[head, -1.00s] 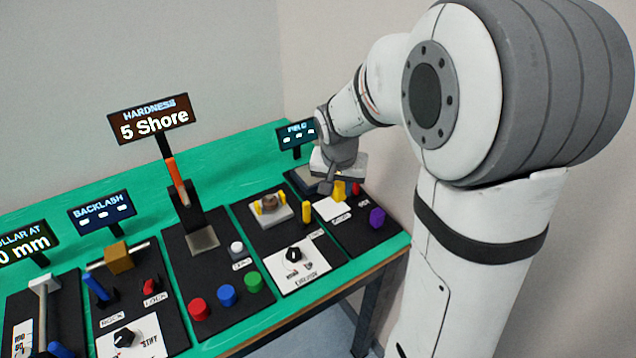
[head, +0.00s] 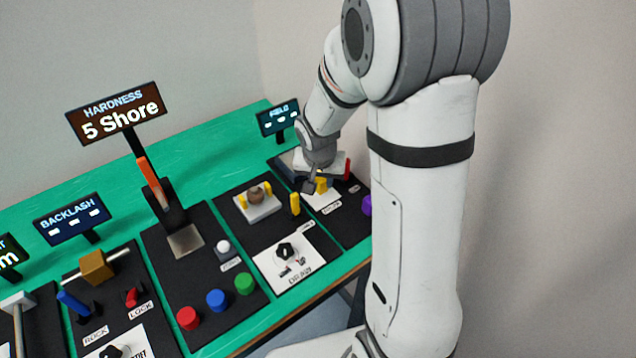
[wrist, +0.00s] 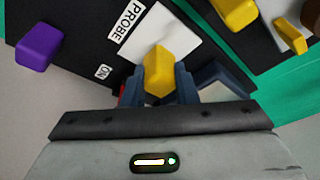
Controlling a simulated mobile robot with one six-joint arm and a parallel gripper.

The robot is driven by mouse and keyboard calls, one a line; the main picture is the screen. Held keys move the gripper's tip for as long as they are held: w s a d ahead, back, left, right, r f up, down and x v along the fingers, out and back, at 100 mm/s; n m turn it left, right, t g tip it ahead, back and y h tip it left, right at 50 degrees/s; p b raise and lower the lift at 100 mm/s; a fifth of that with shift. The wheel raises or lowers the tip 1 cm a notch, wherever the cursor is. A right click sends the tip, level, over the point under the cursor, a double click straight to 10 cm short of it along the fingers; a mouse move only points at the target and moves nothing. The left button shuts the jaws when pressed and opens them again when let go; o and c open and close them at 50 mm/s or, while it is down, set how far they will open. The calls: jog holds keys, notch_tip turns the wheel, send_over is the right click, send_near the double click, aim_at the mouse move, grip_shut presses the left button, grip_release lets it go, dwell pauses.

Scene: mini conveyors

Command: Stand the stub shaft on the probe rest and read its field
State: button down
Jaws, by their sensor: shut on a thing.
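My gripper (head: 314,186) is down at the far-right panel, below the FIELD display (head: 278,118), whose screen shows only dashes. In the wrist view its two dark fingers (wrist: 158,88) are shut on a yellow handle (wrist: 157,70), which stands at the white PROBE card (wrist: 165,35). A blue-grey framed piece (wrist: 222,82) lies just right of the fingers; I cannot tell whether it is the probe rest. No stub shaft shows clearly. A brown rounded piece (head: 256,194) sits between yellow jaws on a white block at the neighbouring panel; I cannot tell whether it is the shaft.
A purple block (wrist: 38,45) stands beside the ON label. A yellow lever (head: 295,204) and dial card (head: 284,262) are on the neighbouring panel. The HARDNESS display (head: 118,113) reads 5 Shore. Red, blue and green buttons (head: 217,299) stand nearer. The green bench top (head: 190,150) is clear behind.

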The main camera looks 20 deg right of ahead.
jog(key=shift+f, duration=0.6)
jog(key=shift+f, duration=0.2)
jog(key=c, duration=1.1)
grip_release()
jog(key=shift+s, duration=0.1)
jog(key=shift+c, duration=0.2)
jog(key=shift+r, duration=0.15)
